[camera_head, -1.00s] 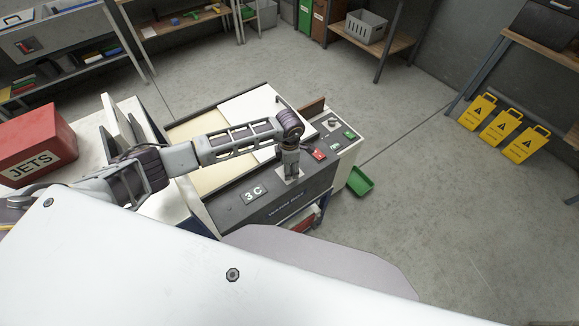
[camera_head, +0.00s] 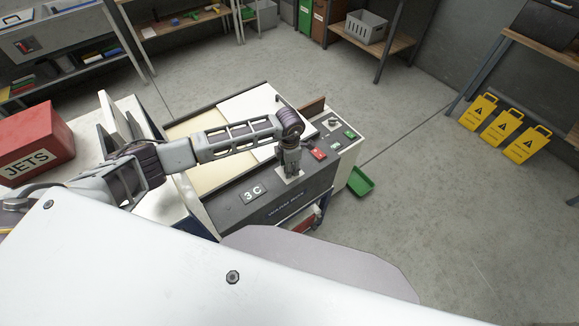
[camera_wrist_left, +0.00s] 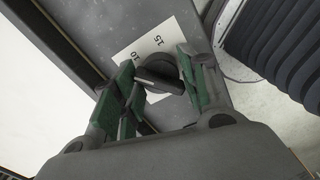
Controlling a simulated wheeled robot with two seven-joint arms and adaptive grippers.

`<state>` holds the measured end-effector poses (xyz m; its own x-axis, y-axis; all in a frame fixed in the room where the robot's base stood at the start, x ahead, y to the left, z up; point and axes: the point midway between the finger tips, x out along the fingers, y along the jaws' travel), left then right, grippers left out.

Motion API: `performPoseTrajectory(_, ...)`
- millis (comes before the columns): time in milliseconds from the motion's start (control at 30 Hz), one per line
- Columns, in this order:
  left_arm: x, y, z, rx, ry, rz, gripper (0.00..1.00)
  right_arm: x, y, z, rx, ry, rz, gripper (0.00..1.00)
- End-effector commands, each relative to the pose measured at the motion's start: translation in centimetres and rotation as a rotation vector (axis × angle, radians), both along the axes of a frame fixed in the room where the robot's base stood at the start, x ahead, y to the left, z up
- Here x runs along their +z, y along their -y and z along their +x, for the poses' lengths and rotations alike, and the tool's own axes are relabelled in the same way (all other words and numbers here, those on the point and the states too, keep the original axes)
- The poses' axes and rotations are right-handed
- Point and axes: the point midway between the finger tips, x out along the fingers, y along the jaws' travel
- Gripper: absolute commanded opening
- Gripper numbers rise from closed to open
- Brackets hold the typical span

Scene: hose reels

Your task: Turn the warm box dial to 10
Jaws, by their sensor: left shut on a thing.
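The warm box (camera_head: 240,207) is a dark-topped cabinet with a "3 C" plate on its front panel. My left gripper (camera_head: 291,174) points down onto that panel, over a pale dial plate. In the left wrist view the black dial (camera_wrist_left: 160,74) sits on a white scale card (camera_wrist_left: 146,46) where the numbers 10 and 15 show. My left gripper's green-padded fingers (camera_wrist_left: 160,92) are shut around the dial, one on each side. The dial's pointed end seems to lie toward the 10, but part is hidden by the fingers. My right gripper is not in view.
A red JETS box (camera_head: 38,142) stands on the left. Yellow signs (camera_head: 502,127) stand at the right; the floor between is clear.

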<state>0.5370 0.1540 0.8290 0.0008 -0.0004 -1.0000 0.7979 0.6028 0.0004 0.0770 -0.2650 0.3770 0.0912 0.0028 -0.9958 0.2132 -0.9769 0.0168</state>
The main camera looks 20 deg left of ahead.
Motion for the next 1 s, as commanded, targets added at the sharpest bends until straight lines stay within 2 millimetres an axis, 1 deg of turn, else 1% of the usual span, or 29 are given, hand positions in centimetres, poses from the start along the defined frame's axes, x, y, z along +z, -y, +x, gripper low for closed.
performPoseTrajectory(233,-0.02,-0.02,-0.04,0.0,-0.001,0.0,0.19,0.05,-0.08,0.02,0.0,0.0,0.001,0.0)
performPoseTrajectory(267,-0.02,-0.02,-0.04,0.0,-0.001,0.0,0.47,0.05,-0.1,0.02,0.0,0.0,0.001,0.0)
performPoseTrajectory(333,-0.02,-0.02,-0.04,0.0,-0.001,0.0,0.56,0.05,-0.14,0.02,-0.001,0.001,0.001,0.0)
performPoseTrajectory(367,-0.02,-0.02,-0.04,0.0,-0.001,0.0,0.58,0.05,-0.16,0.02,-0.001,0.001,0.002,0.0)
performPoseTrajectory(767,0.02,0.0,-0.03,-0.005,-0.001,0.001,0.58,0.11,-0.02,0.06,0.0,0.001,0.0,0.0)
performPoseTrajectory(1000,0.11,0.02,-0.02,-0.048,-0.001,0.0,0.58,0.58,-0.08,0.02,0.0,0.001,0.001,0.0)
